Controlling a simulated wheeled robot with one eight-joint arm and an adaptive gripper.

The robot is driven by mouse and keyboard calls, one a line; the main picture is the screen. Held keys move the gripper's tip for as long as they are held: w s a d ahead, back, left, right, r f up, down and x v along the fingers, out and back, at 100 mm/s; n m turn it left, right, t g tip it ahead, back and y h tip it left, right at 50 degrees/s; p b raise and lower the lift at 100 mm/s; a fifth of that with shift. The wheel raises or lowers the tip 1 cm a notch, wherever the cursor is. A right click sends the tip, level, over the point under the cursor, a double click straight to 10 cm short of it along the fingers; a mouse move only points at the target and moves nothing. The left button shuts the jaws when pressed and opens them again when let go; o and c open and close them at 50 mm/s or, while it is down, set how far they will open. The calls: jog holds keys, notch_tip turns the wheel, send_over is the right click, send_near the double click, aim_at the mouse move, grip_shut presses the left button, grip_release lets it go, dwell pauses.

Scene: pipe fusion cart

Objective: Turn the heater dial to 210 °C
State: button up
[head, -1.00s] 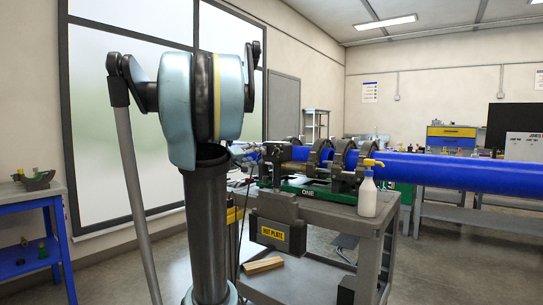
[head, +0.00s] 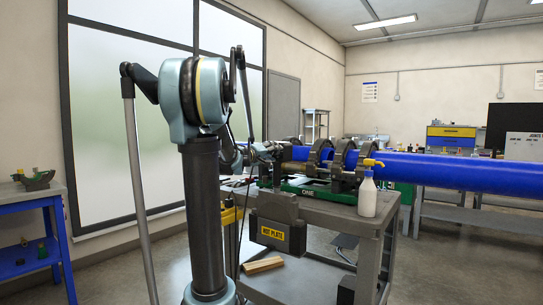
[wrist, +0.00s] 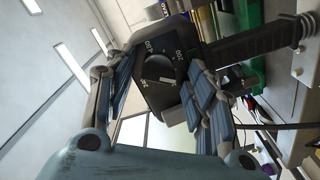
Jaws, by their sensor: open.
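The heater dial (wrist: 160,70) is a round black knob on the face of a dark heater box (wrist: 150,95), seen in the wrist view with pale number marks around it. The picture is tilted, and I cannot read the setting surely. My gripper (wrist: 168,82) is open and empty. Its jointed fingers stand on either side of the dial, one at left and one at right. I cannot tell whether either finger touches the box. In the head view my arm hides most of the dial area.
A grey cart (head: 340,223) carries a green-based clamp machine (head: 318,190) with a long blue pipe (head: 450,172). A box labelled HOT PLATE (head: 279,236) hangs on the front. A black handle (wrist: 262,42) extends right from the heater.

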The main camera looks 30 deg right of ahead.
jog(key=shift+d, duration=0.1)
jog(key=c, duration=1.1)
jog(key=shift+o, duration=0.2)
jog(key=shift+n, duration=0.5)
jog(key=o, duration=1.1)
jog(key=shift+f, duration=0.1)
jog(key=shift+c, duration=0.2)
jog(key=v, duration=1.2)
